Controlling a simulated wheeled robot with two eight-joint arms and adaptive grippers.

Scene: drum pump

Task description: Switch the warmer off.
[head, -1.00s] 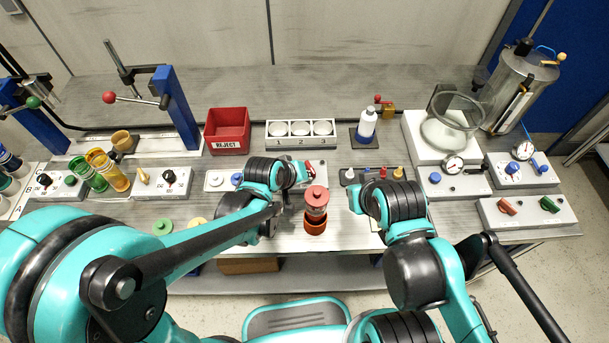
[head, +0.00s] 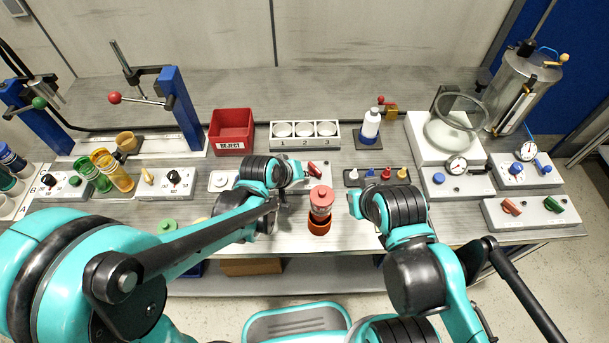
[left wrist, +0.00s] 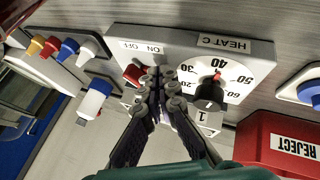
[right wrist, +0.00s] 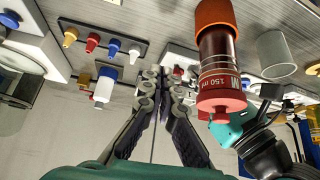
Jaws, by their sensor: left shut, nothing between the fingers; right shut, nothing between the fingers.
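The warmer is a pale control box (left wrist: 188,48) marked HEAT C, upside down in the left wrist view. It has a white dial with a red pointer near 40 (left wrist: 217,76) and a red switch (left wrist: 133,75) by the ON and OFF labels. My left gripper (left wrist: 163,76) is shut and empty, its fingertips right beside the switch. They partly cover the box front; I cannot tell contact or the switch position. In the head view my left gripper (head: 304,172) hides much of the box. My right gripper (right wrist: 166,80) is shut and empty.
A red-capped jar (head: 321,204) stands in an orange-brown holder between my grippers, close to the right one. A strip of coloured knobs (head: 378,177) lies beyond the right gripper. A red REJECT bin (head: 231,132) and a numbered three-cup rack (head: 304,134) stand behind.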

